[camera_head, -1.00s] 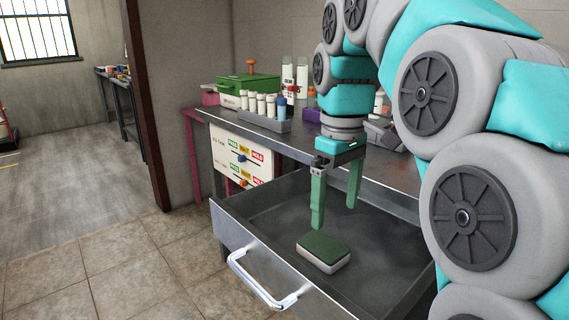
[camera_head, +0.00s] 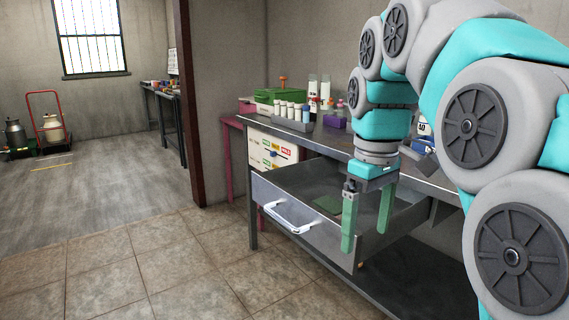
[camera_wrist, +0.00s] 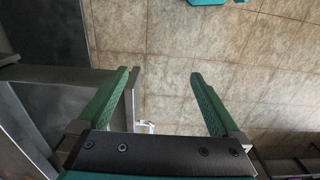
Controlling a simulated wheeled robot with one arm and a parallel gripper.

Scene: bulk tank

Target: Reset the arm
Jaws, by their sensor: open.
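My gripper (camera_head: 366,232) has two green fingers, spread apart and empty. In the head view it hangs pointing down in front of the open drawer's right part, below the table top. The wrist view shows the same open fingers (camera_wrist: 163,85) with tiled floor between them. The drawer (camera_head: 310,232) is pulled out and has a white handle (camera_head: 289,217).
A panel with coloured labels (camera_head: 271,154) is below. Tiled floor (camera_head: 150,265) is clear at left. A red cart (camera_head: 46,125) stands far left.

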